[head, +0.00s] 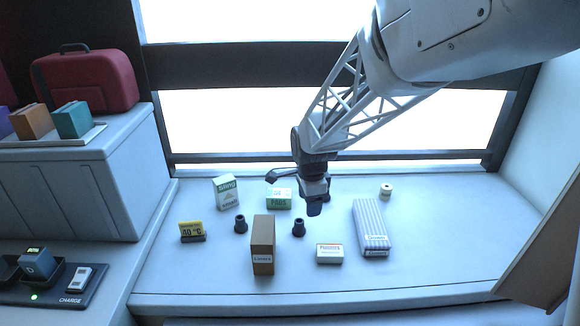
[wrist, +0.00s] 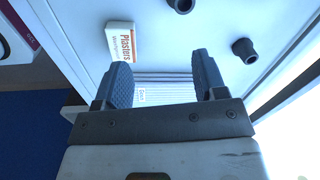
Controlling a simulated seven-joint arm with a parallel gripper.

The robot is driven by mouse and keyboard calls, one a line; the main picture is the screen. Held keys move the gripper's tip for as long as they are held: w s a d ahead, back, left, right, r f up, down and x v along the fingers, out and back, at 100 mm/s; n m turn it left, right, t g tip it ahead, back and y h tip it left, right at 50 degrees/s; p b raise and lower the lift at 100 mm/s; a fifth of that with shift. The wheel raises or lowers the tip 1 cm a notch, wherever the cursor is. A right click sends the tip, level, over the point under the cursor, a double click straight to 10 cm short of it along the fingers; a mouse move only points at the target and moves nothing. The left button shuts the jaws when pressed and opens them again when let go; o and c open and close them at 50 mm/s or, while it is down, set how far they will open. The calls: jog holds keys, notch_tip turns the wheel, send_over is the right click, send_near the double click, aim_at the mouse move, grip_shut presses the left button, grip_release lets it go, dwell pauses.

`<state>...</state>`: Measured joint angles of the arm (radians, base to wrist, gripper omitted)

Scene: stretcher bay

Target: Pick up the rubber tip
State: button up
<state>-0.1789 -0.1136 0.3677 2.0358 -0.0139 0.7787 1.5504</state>
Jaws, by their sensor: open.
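In the head view one dark rubber tip (head: 241,224) stands at the left of the grey surface and another rubber tip (head: 299,228) stands right of the brown box. A dark shape (head: 327,191) beside my gripper appears to be a third, partly hidden. The wrist view shows one rubber tip (wrist: 245,51) at upper right and another rubber tip (wrist: 181,4), cut by the top edge. My gripper (head: 293,192) is open above the surface. In the wrist view its fingers (wrist: 163,72) are apart, with no tip between them.
A brown box (head: 263,245), a Plasters box (head: 329,254), a striped box (head: 371,227), a green-white carton (head: 227,192), a green sign box (head: 279,199), a yellow-black sign (head: 191,231) and a white roll (head: 386,191) stand around. Front right is clear.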

aim_at(299, 221)
jog(key=w+f, duration=0.1)
jog(key=w+a+f+m, duration=0.2)
jog(key=f, duration=0.1)
jog(key=shift+w+a, duration=0.25)
jog(key=shift+w, duration=0.15)
jog(key=shift+f, duration=0.1)
jog(key=shift+f, duration=1.25)
jog(key=shift+w+d+f, duration=0.1)
jog(key=shift+f, duration=2.5)
jog(key=c, duration=1)
jog(key=shift+r, duration=0.2)
